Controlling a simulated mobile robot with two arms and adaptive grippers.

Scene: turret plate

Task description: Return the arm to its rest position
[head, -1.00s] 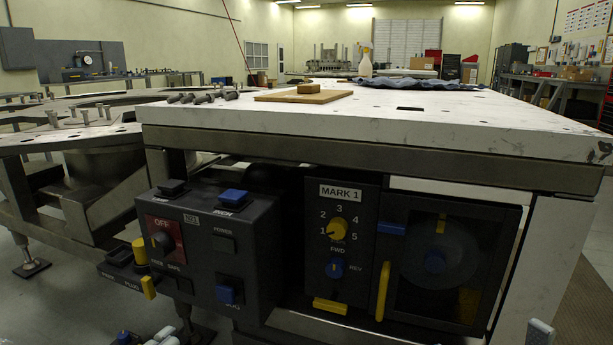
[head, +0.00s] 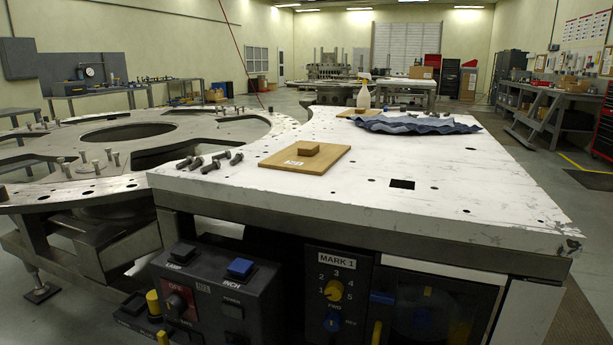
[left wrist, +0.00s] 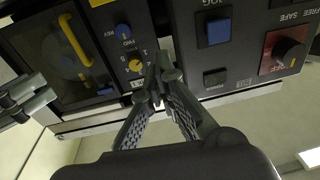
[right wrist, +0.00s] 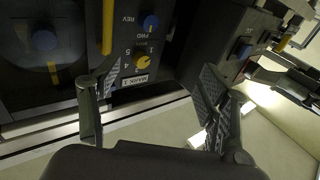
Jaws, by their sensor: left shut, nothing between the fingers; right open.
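My left gripper (left wrist: 155,82) is shut and empty in the left wrist view. Its fingertips show in front of the dark control panel, which appears upside down there. My right gripper (right wrist: 150,88) is open and empty in the right wrist view, its fingers spread before the MARK 1 panel (right wrist: 128,62). I cannot tell from these views how far either gripper is from the panels. Grey finger parts (left wrist: 22,100) at the left edge of the left wrist view look like my other gripper. Neither gripper nor arm shows in the head view.
A white-topped table (head: 470,200) stands ahead, its edge overhanging the MARK 1 panel (head: 337,262) and the button box (head: 215,295). On top lie a wooden board (head: 325,172), several bolts (head: 208,162) and a blue cloth (head: 415,124). Open floor (head: 590,230) lies to the right.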

